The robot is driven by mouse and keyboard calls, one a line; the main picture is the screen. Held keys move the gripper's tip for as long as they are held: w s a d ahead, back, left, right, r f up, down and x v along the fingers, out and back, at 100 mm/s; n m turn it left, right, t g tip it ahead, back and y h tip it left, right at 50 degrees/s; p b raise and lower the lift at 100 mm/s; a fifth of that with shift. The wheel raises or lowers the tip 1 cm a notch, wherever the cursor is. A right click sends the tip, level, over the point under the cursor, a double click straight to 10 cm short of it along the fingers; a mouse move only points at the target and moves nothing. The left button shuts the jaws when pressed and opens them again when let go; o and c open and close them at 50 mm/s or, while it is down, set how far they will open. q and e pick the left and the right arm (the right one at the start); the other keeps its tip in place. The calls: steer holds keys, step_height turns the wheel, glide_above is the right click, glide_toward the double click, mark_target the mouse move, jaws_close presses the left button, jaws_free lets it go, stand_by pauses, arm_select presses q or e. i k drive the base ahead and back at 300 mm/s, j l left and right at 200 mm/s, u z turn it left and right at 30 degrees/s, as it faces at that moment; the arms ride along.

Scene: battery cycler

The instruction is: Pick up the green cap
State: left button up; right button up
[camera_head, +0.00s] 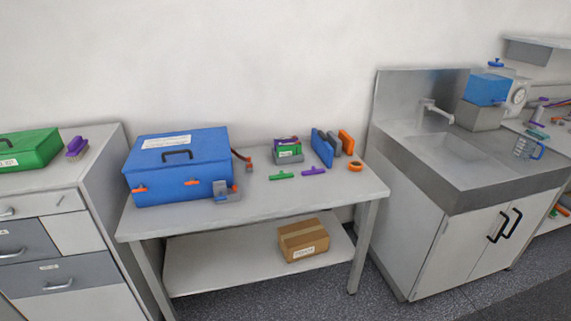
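A small, flat green piece (282,176) lies on the white table, in front of a small grey box with a green and purple top. It is the only loose green piece I see on this table. It is too small to tell for sure that it is the green cap. A similar purple piece (313,171) lies just to its right. Neither of my grippers is in view.
The white table (300,201) also holds a blue toolbox (178,167), the small grey box (288,154), upright blue, grey and orange pieces and an orange ring (356,166). The table's front strip is clear. A cardboard box (303,240) is on the lower shelf. A sink unit (440,150) stands right.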

mark_target(290, 175)
steer(key=i+j+z, duration=0.15)
steer(key=i, duration=0.3)
steer(key=i+j+z, duration=0.15)
steer(key=i, duration=0.25)
steer(key=i+j+z, duration=0.2)
steer(key=i, duration=0.25)
